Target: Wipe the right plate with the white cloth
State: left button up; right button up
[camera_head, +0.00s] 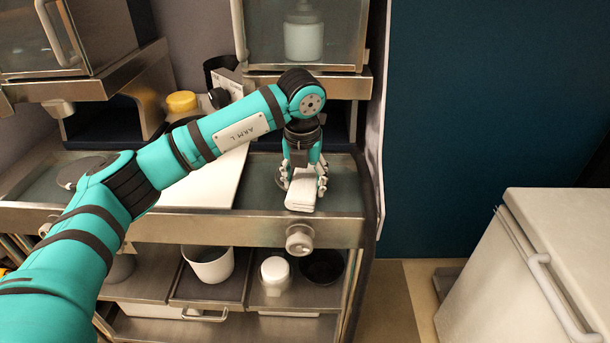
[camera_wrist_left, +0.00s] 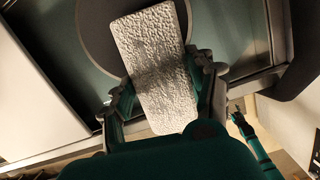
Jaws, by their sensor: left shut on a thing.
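The white cloth (camera_head: 301,192) is a folded, textured block at the right end of the metal counter. My left gripper (camera_head: 304,182) points down and is shut on it. In the left wrist view the cloth (camera_wrist_left: 155,62) lies between the fingers of the gripper (camera_wrist_left: 163,95). I cannot tell whether the cloth touches the plate.
A white board (camera_head: 214,180) lies left of the cloth. Another dark round plate (camera_head: 84,168) sits at the counter's left. A yellow-lidded container (camera_head: 182,103) stands behind my arm. The lower shelf holds a white pot (camera_head: 209,264). A white chest (camera_head: 545,260) stands at right.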

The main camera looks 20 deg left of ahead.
pick_arm(q)
jog(key=shift+s+d+f, duration=0.2)
jog(key=shift+s+f, duration=0.05)
jog(key=shift+f, duration=0.1)
jog(key=shift+r, duration=0.2)
jog(key=shift+w+r+p, duration=0.15)
jog(key=shift+r+p, duration=0.6)
jog(key=shift+r, duration=0.8)
jog(key=shift+s+d+r+b, duration=0.1)
jog(key=shift+s+d+r, duration=0.2)
jog(key=shift+s, duration=0.7)
jog(key=shift+s+d+r+b, duration=0.1)
jog(key=shift+s+d+r, duration=0.15)
jog(key=shift+s, duration=0.8)
jog(key=shift+s+d+r+b, duration=0.1)
jog(key=shift+s+d+r, duration=0.2)
jog(key=shift+s, duration=0.7)
jog(key=shift+s+d+r, duration=0.1)
jog(key=shift+s+d, duration=0.1)
jog(key=shift+s, duration=0.45)
jog(key=shift+s+d+r, duration=0.1)
jog(key=shift+s+d, duration=0.1)
jog(key=shift+s, duration=0.4)
